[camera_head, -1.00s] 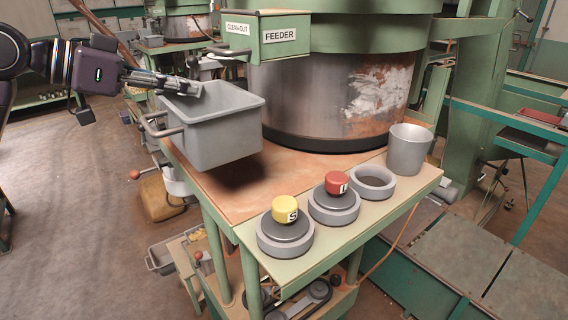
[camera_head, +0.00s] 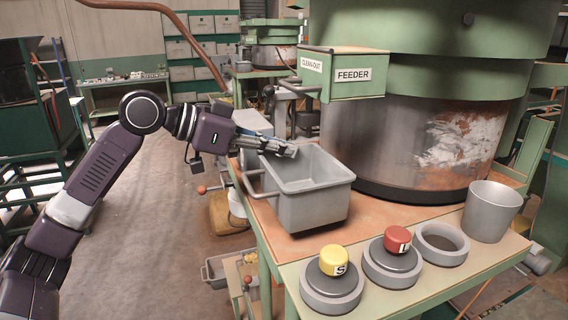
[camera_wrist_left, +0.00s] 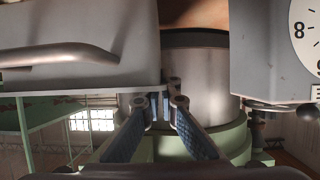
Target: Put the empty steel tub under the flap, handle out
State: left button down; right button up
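The empty grey steel tub (camera_head: 308,208) is over the left part of the bench, left of the big drum, upright with its open top up. Its bar handle (camera_head: 262,190) points left in the head view. My left gripper (camera_head: 290,151) is shut on the tub's rim at the back left. The wrist view shows the fingers (camera_wrist_left: 162,102) close together beside the tub's wall (camera_wrist_left: 85,70) and handle (camera_wrist_left: 60,57). Whether the base touches the bench is unclear. The green feeder box (camera_head: 345,75), marked CLEAN-OUT, juts from the drum above and behind. My right gripper is not in view.
A yellow button (camera_head: 333,260), a red button (camera_head: 397,239), an empty ring (camera_head: 441,243) and a metal cup (camera_head: 491,210) line the bench front. A grey box (camera_head: 255,122) stands behind my gripper. A numbered dial (camera_wrist_left: 306,35) shows in the wrist view.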

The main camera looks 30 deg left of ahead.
aim_at(283, 162)
pick_arm(q)
notch_tip(283, 162, down, 2)
jog(key=shift+f, duration=0.1)
jog(key=shift+a+f, duration=0.1)
jog(key=shift+f, duration=0.3)
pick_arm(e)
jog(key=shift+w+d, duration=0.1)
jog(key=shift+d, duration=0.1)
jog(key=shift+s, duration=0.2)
pick_arm(q)
jog(key=shift+f, duration=0.15)
jog(key=c, duration=2.2)
grip_release()
jog(key=shift+s, duration=0.1)
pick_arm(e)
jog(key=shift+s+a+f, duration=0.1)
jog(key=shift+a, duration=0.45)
pick_arm(q)
jog(key=shift+o, duration=0.2)
